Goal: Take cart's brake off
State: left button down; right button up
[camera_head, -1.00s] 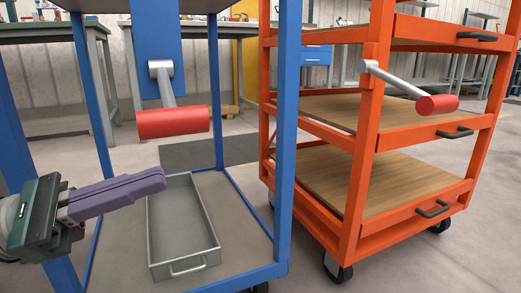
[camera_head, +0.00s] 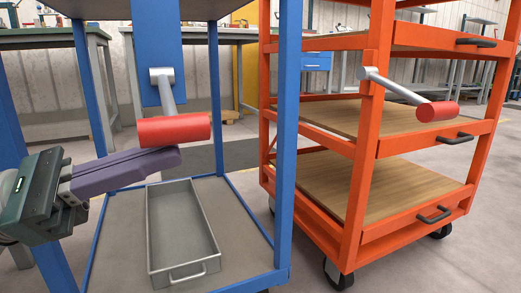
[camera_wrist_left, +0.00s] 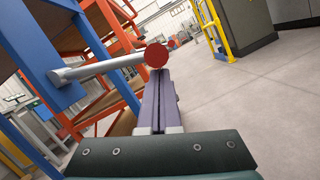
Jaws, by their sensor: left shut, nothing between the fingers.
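The blue cart (camera_head: 288,150) stands in front of me. Its brake lever, a grey bar with a red grip (camera_head: 174,129), is mounted on a blue panel (camera_head: 156,50) and slants down toward me. My left gripper (camera_head: 178,157) is shut and empty, with its purple fingers just below the red grip; I cannot tell whether they touch it. In the left wrist view the round end of the red grip (camera_wrist_left: 157,56) shows right at the tips of the fingers (camera_wrist_left: 163,75). My right gripper is not in view.
An orange cart (camera_head: 362,165) with wooden shelves and its own red-gripped lever (camera_head: 437,111) stands close on the right. A grey metal tray (camera_head: 182,235) lies on the blue cart's lower shelf. Workbenches (camera_head: 60,40) stand behind. The floor at the right is clear.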

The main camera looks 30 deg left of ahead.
aim_at(142, 123)
pick_arm(q)
jog(key=shift+s+d+r+n+p, duration=0.15)
jog(key=shift+r+n+p, duration=0.3)
jog(key=shift+p, duration=0.1)
jog(key=shift+s+d+r+n+p, duration=0.1)
jog(key=shift+r+n+p, duration=0.25)
jog(key=shift+r+p, duration=0.15)
jog(key=r+n+p, duration=0.2)
jog(key=p, duration=0.1)
jog(key=r+n+t+y+p, duration=0.1)
jog(key=r+n+p, duration=0.1)
jog(key=p, duration=0.1)
jog(key=d+r+n+p, duration=0.1)
jog(key=r+n+p, duration=0.1)
jog(key=p, duration=0.1)
jog(key=shift+s+t+y, duration=0.4)
jog(key=shift+r+n+p, duration=0.5)
jog(key=shift+n+p, duration=0.5)
jog(key=shift+p, duration=0.05)
pick_arm(e)
notch_tip(142, 123, up, 14)
jog(key=shift+s+d+f, duration=0.15)
jog(key=shift+d+f, duration=0.05)
jog(key=shift+d, duration=0.05)
jog(key=shift+f, duration=0.1)
